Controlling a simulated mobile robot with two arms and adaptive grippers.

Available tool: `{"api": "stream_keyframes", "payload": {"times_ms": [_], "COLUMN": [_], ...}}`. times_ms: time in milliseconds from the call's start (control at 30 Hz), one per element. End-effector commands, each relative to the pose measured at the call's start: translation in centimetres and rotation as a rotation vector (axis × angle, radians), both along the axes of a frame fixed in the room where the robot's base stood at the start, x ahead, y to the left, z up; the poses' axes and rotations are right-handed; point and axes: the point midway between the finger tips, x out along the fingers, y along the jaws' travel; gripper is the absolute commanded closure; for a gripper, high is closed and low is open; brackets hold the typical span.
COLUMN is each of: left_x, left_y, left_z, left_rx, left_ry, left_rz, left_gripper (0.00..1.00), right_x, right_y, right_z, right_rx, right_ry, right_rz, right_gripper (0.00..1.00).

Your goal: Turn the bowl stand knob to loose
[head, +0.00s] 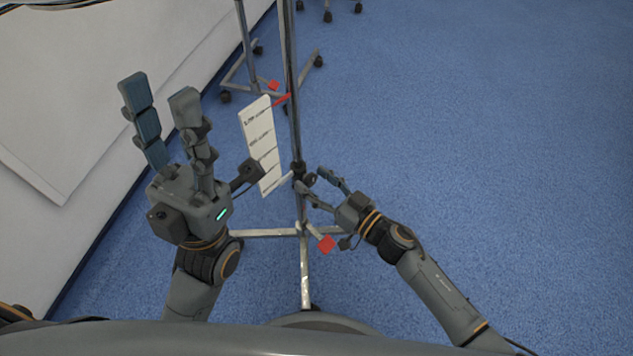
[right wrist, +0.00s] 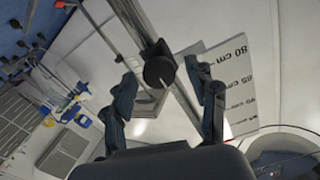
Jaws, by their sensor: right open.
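The stand's upright metal pole (head: 292,80) rises near the middle of the head view. Its black knob (head: 299,170) sits on a dark collar low on the pole. In the right wrist view the round black knob (right wrist: 159,70) lies between the two finger tips. My right gripper (head: 311,178) is open, with its fingers apart on either side of the knob; I cannot tell whether either touches it. It also shows in the right wrist view (right wrist: 162,75). My left gripper (head: 158,88) is open and empty, fingers raised, left of the pole.
A white height scale (head: 259,140) hangs beside the pole, between my two grippers; its markings show in the right wrist view (right wrist: 238,85). A white-draped table (head: 80,110) fills the left. Another wheeled stand (head: 246,50) is behind. Blue floor (head: 480,120) on the right is clear.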

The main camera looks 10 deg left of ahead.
Motion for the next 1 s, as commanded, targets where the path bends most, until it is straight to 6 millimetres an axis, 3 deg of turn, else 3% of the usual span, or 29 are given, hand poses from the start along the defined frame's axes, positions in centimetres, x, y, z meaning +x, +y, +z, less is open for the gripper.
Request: {"api": "stream_keyframes", "payload": {"times_ms": [100,133,300,400,767,1000], "left_x": [0.0,0.0,0.0,0.0,0.0,0.0], "left_y": [0.0,0.0,0.0,0.0,0.0,0.0], "left_z": [0.0,0.0,0.0,0.0,0.3,1.0], "left_rx": [0.000,0.000,0.000,0.001,0.001,0.001], "left_ry": [0.001,0.001,0.001,0.002,0.003,0.003], "left_rz": [0.000,0.000,0.000,0.000,-0.001,0.000], "left_gripper": [0.60,0.60,0.60,0.60,0.60,0.60], "right_x": [0.0,0.0,0.0,0.0,-0.1,-0.1], "right_y": [0.0,0.0,0.0,0.0,0.0,0.0], "right_z": [0.0,0.0,0.0,0.0,0.0,0.1], "right_rx": [0.000,0.000,0.000,0.000,-0.032,-0.124], "right_ry": [0.000,0.000,0.000,0.000,-0.042,-0.167], "right_rz": [0.000,0.000,0.000,0.000,-0.001,-0.002], "right_gripper": [0.42,0.47,0.81,0.97,0.97,0.97]}}
